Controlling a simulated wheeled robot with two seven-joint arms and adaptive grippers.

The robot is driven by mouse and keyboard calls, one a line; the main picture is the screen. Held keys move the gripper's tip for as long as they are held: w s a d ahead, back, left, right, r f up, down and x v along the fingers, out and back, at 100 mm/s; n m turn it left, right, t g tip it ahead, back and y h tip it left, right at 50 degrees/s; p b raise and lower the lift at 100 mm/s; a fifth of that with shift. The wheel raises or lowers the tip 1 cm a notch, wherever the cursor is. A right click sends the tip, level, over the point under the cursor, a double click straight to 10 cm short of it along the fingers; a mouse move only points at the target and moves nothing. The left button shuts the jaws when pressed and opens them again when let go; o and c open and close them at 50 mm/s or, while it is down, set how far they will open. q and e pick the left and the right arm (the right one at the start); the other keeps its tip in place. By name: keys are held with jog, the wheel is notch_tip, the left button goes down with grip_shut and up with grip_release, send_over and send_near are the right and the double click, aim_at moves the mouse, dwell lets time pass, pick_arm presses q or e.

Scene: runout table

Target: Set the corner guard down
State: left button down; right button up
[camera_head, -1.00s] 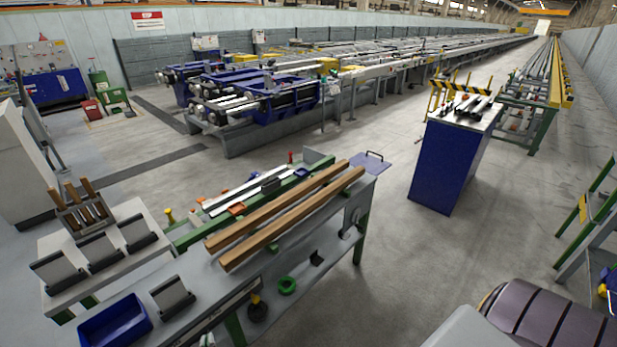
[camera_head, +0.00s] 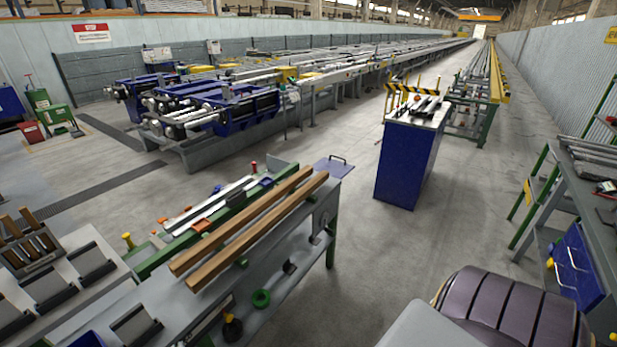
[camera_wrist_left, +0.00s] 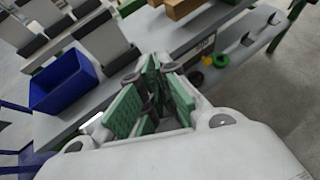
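My left gripper (camera_wrist_left: 152,85) shows in the left wrist view, with green textured faces and dark parts between its fingers. I cannot tell whether the green piece between the fingers is a held corner guard or the finger pads. No corner guard is clearly identifiable elsewhere. Grey plates with dark edges lie at the lower left in the head view, one of them (camera_head: 137,326) on the bench near the blue bin (camera_head: 88,339). My right gripper is in neither view.
Two long wooden bars (camera_head: 255,232) lie along the bench. A rack of wooden-handled tools (camera_head: 30,240) stands at the left. A green ring (camera_head: 261,298) lies on the lower shelf. A blue cabinet (camera_head: 405,165) stands beyond, with open floor (camera_head: 350,250) between.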

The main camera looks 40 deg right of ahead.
pick_arm(q)
jog(key=shift+w+a, duration=0.35)
jog(key=shift+a, duration=0.4)
jog(key=a+f+n+y+b, duration=0.1)
jog(key=a+f, duration=0.2)
jog(key=a, duration=0.6)
jog(key=w+a+f+n+y+b, duration=0.1)
jog(key=a+f, duration=0.2)
jog(key=a, duration=0.7)
jog(key=shift+a+y, duration=0.2)
jog(key=shift+y, duration=0.1)
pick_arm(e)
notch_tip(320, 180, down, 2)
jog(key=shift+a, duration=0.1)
pick_arm(q)
jog(key=shift+f, duration=0.1)
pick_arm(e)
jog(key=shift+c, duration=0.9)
